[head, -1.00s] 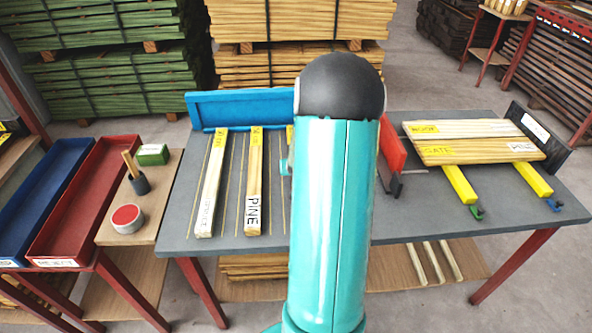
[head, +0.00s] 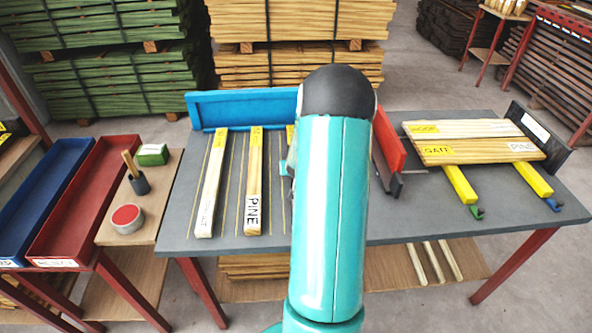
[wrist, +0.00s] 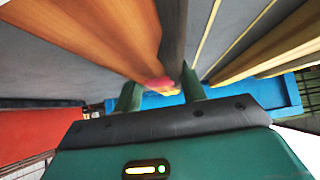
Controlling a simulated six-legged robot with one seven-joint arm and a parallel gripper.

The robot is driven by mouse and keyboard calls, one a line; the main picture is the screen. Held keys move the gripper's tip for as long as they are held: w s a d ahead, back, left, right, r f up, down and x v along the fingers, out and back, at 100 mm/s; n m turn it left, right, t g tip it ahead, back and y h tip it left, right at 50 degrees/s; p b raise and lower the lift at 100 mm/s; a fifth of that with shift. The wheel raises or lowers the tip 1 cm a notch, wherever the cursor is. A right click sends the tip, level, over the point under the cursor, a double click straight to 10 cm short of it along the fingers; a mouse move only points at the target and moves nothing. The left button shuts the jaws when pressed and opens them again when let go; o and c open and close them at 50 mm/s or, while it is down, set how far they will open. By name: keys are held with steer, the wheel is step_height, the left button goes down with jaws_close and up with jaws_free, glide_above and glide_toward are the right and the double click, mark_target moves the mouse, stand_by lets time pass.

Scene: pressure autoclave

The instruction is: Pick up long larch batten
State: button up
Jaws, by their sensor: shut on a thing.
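The long larch batten (wrist: 95,25) shows in the wrist view as an orange-brown length of wood with a pinkish end between my fingers. My gripper (wrist: 160,92) is shut on it, one dark green finger on each side. In the head view my arm hides the batten and nearly all of the gripper. A yellow-labelled end (head: 290,134) peeks out left of my arm; I cannot tell whether it is the same batten. I cannot tell whether the held batten touches the table.
Two pale battens, one marked PINE (head: 253,185), lie left of my arm on the grey table (head: 430,220). A blue stop board (head: 240,108) stands behind them. A red board (head: 388,140) and a stack of labelled boards (head: 470,142) are to the right. Blue and red trays (head: 85,205) stand left.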

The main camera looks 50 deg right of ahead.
steer(key=shift+r, duration=0.1)
steer(key=shift+r, duration=0.45)
step_height(320, 180, up, 2)
steer(key=shift+w+r, duration=0.1)
steer(key=shift+r, duration=0.15)
steer(key=s+a+r, duration=0.3)
steer(key=a+r, duration=0.6)
steer(key=a, duration=0.4)
steer(key=shift+s+a+r, duration=0.25)
steer(key=shift+s, duration=0.15)
